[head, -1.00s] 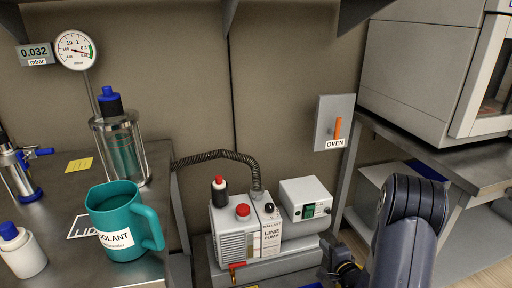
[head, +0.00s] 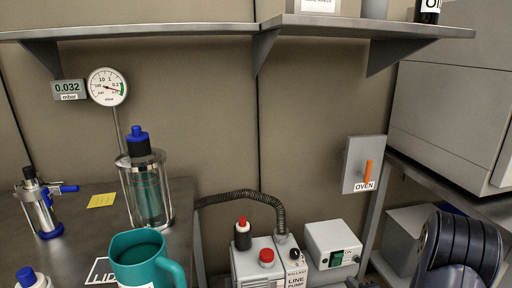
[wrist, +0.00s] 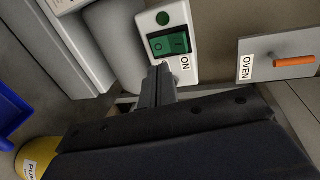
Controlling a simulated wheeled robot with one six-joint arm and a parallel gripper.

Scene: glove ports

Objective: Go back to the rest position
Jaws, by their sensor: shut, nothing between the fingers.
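My gripper (wrist: 160,77) shows in the wrist view with its dark fingers together and nothing between them. Its tips are in front of the lower end of the green rocker switch (wrist: 168,42) on a pale switch box (wrist: 181,65) marked ON. I cannot tell whether they touch it. In the head view my arm is at the lower right, and the gripper's fingers are not clearly seen. The switch box (head: 333,243) stands there to the left of my arm, with its green switch facing front.
The line pump (head: 262,262) with a red knob stands left of the switch box. An oven switch (head: 364,165) with an orange handle is on the wall. A teal jug (head: 143,262), a glass trap (head: 147,190) and a valve assembly (head: 40,205) stand on the left bench. A shelf (head: 190,32) spans above.

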